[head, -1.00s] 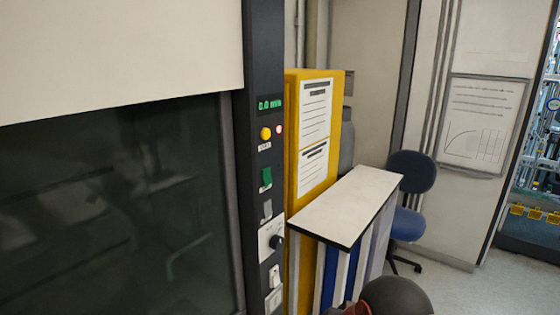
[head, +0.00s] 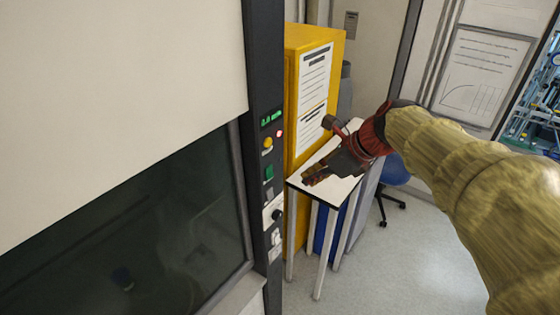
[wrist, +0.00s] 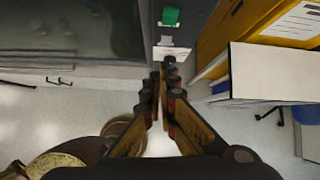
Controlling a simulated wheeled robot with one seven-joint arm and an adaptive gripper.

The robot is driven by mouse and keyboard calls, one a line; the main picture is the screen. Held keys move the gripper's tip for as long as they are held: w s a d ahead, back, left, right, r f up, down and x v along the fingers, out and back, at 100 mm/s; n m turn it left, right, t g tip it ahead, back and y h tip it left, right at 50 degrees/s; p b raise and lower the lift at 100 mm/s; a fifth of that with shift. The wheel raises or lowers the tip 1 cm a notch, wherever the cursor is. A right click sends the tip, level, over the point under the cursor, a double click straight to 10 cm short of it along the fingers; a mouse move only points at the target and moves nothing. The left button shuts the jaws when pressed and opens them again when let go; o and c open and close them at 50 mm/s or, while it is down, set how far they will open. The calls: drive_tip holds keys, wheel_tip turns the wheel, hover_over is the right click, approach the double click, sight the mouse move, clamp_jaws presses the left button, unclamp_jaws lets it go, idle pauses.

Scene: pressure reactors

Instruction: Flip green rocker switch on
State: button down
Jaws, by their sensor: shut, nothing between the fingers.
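The green rocker switch (head: 269,172) sits on the dark vertical control column (head: 262,70), below a yellow button (head: 268,143). In the wrist view the green switch (wrist: 171,17) is near the top edge, beyond my fingertips. My gripper (head: 307,178) is to the right of the column in the head view, in front of the small white table top, with its fingers pointing left towards the panel. It is shut and empty. In the wrist view its fingertips (wrist: 164,66) come together below the green switch, apart from it. I cannot tell whether the switch is on or off.
A grey switch (head: 269,193) and a black knob (head: 277,214) sit below the green one. A yellow cabinet (head: 293,80) and the white table (head: 341,189) stand right of the column. A dark glass sash (head: 130,225) lies to its left.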

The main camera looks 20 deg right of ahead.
sight(270, 172)
drive_tip(key=shift+w+d+r+m, duration=0.3)
drive_tip(key=shift+w+r+m, duration=0.15)
drive_tip(key=shift+r+m, duration=0.2)
drive_tip(key=shift+f, duration=0.1)
drive_tip(key=w+r+p+x, duration=0.1)
drive_tip(key=x, duration=0.5)
drive_tip(key=w+a+r+p+x, duration=0.1)
drive_tip(key=x, duration=0.5)
drive_tip(key=shift+w+a+f+p, duration=0.15)
drive_tip(key=shift+a+f+p, duration=0.15)
drive_tip(key=shift+a+p, duration=0.05)
